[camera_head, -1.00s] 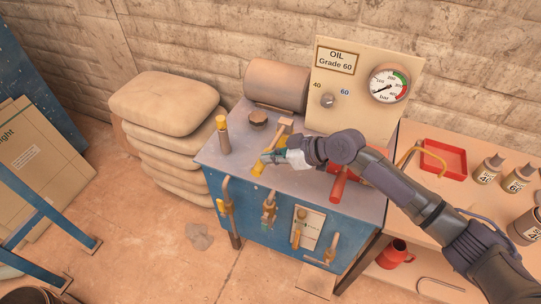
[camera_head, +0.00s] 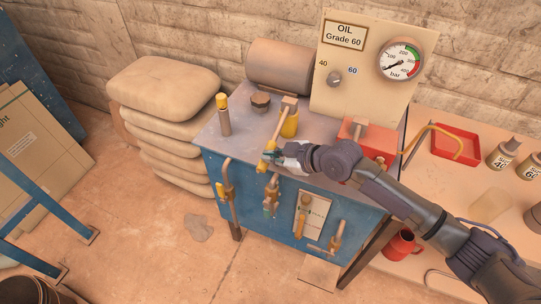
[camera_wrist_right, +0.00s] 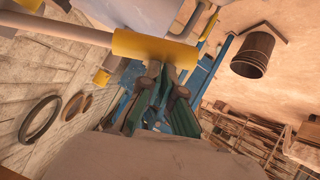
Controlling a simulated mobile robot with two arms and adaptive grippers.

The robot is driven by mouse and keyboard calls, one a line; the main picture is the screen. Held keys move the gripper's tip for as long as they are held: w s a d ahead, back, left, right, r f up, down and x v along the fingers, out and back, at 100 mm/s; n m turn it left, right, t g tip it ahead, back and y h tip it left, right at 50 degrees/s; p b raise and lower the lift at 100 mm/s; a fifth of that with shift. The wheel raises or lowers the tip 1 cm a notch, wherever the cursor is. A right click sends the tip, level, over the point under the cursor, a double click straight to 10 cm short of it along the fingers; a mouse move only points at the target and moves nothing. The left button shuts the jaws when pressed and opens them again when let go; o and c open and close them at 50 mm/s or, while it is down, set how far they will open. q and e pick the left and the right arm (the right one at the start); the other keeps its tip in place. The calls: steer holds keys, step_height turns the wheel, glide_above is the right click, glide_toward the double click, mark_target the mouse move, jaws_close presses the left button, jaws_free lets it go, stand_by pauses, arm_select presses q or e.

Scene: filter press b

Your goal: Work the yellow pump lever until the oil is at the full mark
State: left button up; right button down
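The pump lever (camera_head: 276,138) slopes from a tan head down toward the front edge of the bench. It ends in a yellow grip (camera_head: 263,166). My right gripper (camera_head: 270,155) is at the lever's lower end. In the wrist view its fingertips (camera_wrist_right: 167,74) are close together against the yellow grip (camera_wrist_right: 155,48); I cannot tell whether they clamp it. The pressure gauge (camera_head: 401,62) has its needle at the low end. No oil level mark can be made out. My left gripper is out of view.
A yellow-topped post (camera_head: 223,114) and a round cap (camera_head: 260,102) stand left of the lever. A red block (camera_head: 368,138) is right. Several valve handles hang on the blue front (camera_head: 240,225). Sacks (camera_head: 165,85) are stacked at left. A side bench at right holds bottles and a red tray (camera_head: 456,145).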

step_height(320, 180, up, 10)
stand_by(0.4)
stand_by(0.5)
